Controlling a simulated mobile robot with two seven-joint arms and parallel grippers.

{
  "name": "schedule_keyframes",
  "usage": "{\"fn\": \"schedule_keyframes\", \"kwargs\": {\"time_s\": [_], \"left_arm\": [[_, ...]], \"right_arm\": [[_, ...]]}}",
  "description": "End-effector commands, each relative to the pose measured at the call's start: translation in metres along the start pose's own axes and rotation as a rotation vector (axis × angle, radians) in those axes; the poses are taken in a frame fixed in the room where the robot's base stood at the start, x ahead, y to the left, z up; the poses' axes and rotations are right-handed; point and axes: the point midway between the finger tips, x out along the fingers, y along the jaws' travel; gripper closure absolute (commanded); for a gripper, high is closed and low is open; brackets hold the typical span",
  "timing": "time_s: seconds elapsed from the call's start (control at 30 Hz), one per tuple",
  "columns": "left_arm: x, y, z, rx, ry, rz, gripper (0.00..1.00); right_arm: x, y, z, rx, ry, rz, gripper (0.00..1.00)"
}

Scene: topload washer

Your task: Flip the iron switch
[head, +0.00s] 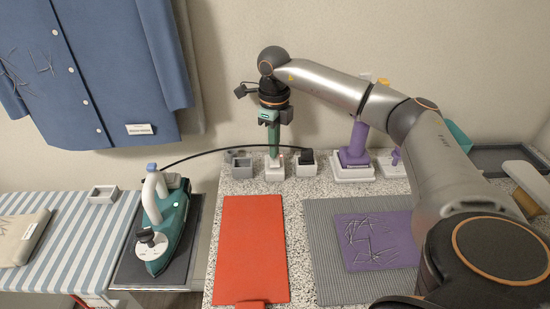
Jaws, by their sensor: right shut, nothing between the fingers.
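The iron (173,234) is teal with a white handle and stands on a dark rest at the left. A black cable runs from it to a dark plug or block (306,158) on a white base at the back of the counter. A small red light shows beside that base, which may be the iron's switch; the switch itself is too small to tell. My left gripper is out of view.
A red mat (250,247) and a ribbed grey mat (325,280) with a purple piece (378,241) lie on the speckled counter. A purple post (357,143) stands at the back. A grey box (241,168) is left of the green post. A striped board (60,240) is left.

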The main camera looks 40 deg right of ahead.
Motion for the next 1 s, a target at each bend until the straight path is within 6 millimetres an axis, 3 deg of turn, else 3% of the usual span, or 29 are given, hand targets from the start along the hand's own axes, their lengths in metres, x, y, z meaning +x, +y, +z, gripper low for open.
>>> {"fn": "schedule_keyframes", "kwargs": {"time_s": [0.73, 1.0], "left_arm": [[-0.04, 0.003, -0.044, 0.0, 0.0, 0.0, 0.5], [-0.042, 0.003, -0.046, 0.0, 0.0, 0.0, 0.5]], "right_arm": [[-0.064, 0.0, 0.0, 0.0, 0.0, 0.0, 1.0], [-0.067, 0.0, 0.0, 0.0, 0.0, 0.0, 1.0]]}}
